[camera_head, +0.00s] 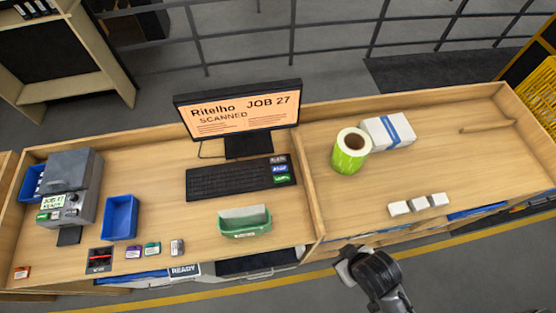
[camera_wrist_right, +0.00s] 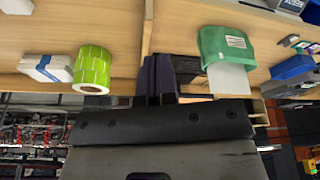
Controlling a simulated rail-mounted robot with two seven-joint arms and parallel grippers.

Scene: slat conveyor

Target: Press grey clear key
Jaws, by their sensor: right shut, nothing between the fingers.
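The keyboard (camera_head: 230,180) lies on the desk below the monitor. At its right end is a column of three coloured keys: a grey key (camera_head: 278,160) at the top, a blue key (camera_head: 280,169) in the middle and a green key (camera_head: 282,179) at the bottom. The lettering on the grey key is too small to read surely. My right gripper (camera_head: 345,264) is shut and empty, in front of the desk edge, to the right of and well apart from the keys. Its dark fingers (camera_wrist_right: 158,78) show in the right wrist view, where I see no keys. My left gripper is not in view.
The monitor (camera_head: 239,110) reads JOB 27 SCANNED. A raised divider (camera_head: 313,200) separates off a label roll (camera_head: 350,152), a white box (camera_head: 388,133) and small white blocks (camera_head: 419,204).

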